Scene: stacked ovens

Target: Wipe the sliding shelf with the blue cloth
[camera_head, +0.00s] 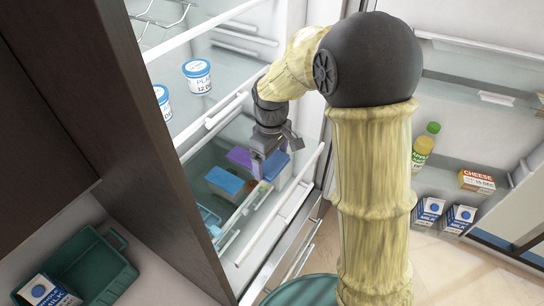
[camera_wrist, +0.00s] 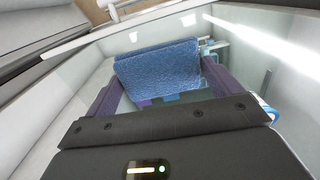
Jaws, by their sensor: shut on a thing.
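My gripper (camera_wrist: 160,88) has purple fingers and is shut on the blue cloth (camera_wrist: 160,66), a textured piece held between the fingertips in the wrist view. In the head view my gripper (camera_head: 262,160) points down inside the open fridge, over a lower glass shelf with a white front rail (camera_head: 281,207), which looks like the sliding shelf. The clear glass (camera_wrist: 245,70) also shows around the cloth in the wrist view. I cannot tell whether the cloth touches the glass.
A blue-lidded box (camera_head: 225,181) shows at or below the shelf. White tubs (camera_head: 197,76) stand on the upper shelf. The open door on the right holds a bottle (camera_head: 424,145), a cheese box (camera_head: 477,181) and milk cartons (camera_head: 429,211). A green bin (camera_head: 92,265) is at lower left.

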